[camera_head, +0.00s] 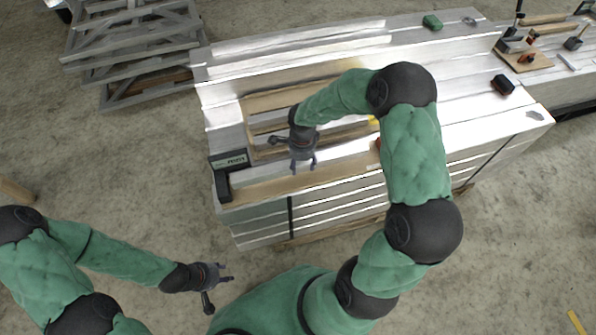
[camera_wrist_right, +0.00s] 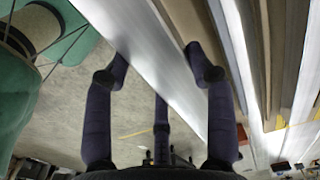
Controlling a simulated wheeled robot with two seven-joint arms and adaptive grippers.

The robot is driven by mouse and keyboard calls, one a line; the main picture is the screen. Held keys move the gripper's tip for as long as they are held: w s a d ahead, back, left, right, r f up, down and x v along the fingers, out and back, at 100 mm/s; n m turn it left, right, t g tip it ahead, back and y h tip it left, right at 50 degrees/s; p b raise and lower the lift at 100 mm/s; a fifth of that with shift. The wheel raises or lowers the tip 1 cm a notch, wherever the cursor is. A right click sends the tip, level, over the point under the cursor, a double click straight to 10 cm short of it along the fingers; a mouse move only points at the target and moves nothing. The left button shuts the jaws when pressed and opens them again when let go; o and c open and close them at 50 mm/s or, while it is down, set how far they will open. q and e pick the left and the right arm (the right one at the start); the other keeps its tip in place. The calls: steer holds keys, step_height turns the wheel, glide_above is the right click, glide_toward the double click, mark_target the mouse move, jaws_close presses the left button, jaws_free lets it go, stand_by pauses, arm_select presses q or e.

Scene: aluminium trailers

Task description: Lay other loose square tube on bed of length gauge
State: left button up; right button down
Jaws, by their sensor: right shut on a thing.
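My right gripper (camera_head: 303,168) is shut on a silver square tube, which runs between its fingers in the right wrist view (camera_wrist_right: 165,65). In the head view the tube (camera_head: 345,150) lies along the bench's front side, partly behind the gripper. The length gauge shows as a long pale wooden bed (camera_head: 290,188) at the front edge, with a black upright stop (camera_head: 222,185) at its left end. I cannot tell whether the tube touches the bed. My left gripper (camera_head: 228,280) is open and empty, low in front of the bench.
A wooden tray (camera_head: 245,103) with silver pieces lies behind the right gripper, partly hidden by my right arm. A green block (camera_head: 432,22) and a black block (camera_head: 503,84) sit on the bench. Metal frames (camera_head: 130,45) stand at the back left.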

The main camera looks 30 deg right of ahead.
mark_target(298, 170)
steer(key=shift+w+a+f, duration=0.3)
steer(key=shift+w+f, duration=0.1)
steer(key=shift+f, duration=0.15)
steer(key=shift+w+a+f+b, duration=0.15)
steer(key=shift+f+b, duration=0.95)
steer(key=shift+f, duration=0.55)
steer(key=shift+f, duration=0.1)
steer(key=shift+c, duration=2.1)
jaws_free()
